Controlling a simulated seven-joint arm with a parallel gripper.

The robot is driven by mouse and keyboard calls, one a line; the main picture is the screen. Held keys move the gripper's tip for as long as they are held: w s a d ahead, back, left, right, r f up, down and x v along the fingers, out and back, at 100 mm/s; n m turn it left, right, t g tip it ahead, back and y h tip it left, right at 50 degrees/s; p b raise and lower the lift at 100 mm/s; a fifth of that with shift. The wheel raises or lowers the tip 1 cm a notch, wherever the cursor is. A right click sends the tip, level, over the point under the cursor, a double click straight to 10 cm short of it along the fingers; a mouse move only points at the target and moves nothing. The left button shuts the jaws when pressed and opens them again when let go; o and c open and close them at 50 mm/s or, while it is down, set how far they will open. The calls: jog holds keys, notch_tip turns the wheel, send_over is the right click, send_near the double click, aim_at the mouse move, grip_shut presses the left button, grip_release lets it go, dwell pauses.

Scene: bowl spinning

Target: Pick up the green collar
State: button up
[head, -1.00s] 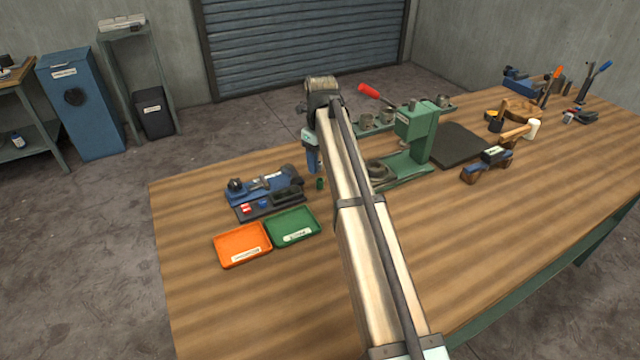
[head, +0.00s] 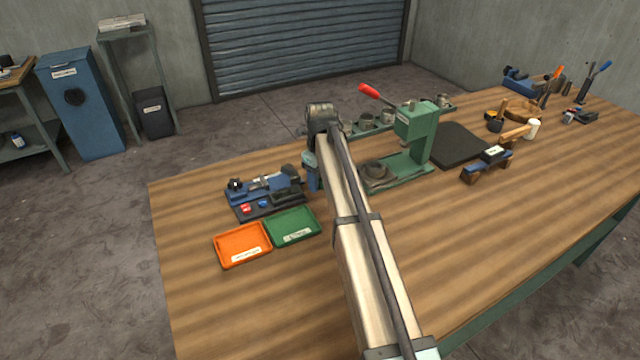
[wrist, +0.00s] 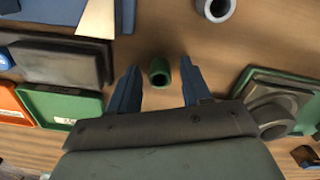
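The green collar (wrist: 159,74) is a small dark-green hollow ring or sleeve on the wooden bench, seen in the wrist view. My gripper (wrist: 160,67) is open, with one blue finger to the left of the collar and one to its right. Gaps show between the collar and both fingers. In the head view my gripper (head: 312,175) is low over the bench, and the collar is hidden there behind the gripper and arm. I cannot tell the exact height of the fingertips above the bench.
A green tray (head: 292,228) and an orange tray (head: 241,246) lie front left. A blue fixture (head: 263,188) on a dark base stands left of my gripper. A green press (head: 415,135) with a red-tipped lever stands close on the right. A grey ring (wrist: 216,7) lies beyond the collar.

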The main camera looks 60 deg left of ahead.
aim_at(320, 179)
grip_shut()
dwell(0.3)
notch_tip(320, 179, up, 9)
jog(key=shift+f, duration=0.1)
jog(key=shift+w+r, duration=0.2)
jog(key=shift+r, duration=0.2)
jog(key=w+d+n, duration=0.1)
jog(key=w+n, duration=0.1)
jog(key=w, duration=0.2)
jog(key=w+d+r+n, duration=0.1)
jog(key=w+n, duration=0.1)
jog(key=w, duration=0.3)
jog(key=w+d+r+n, duration=0.1)
jog(key=w+d+n, duration=0.1)
jog(key=w, duration=0.2)
jog(key=shift+w, duration=0.3)
jog(key=shift+w+r, duration=0.1)
jog(key=shift+w, duration=0.8)
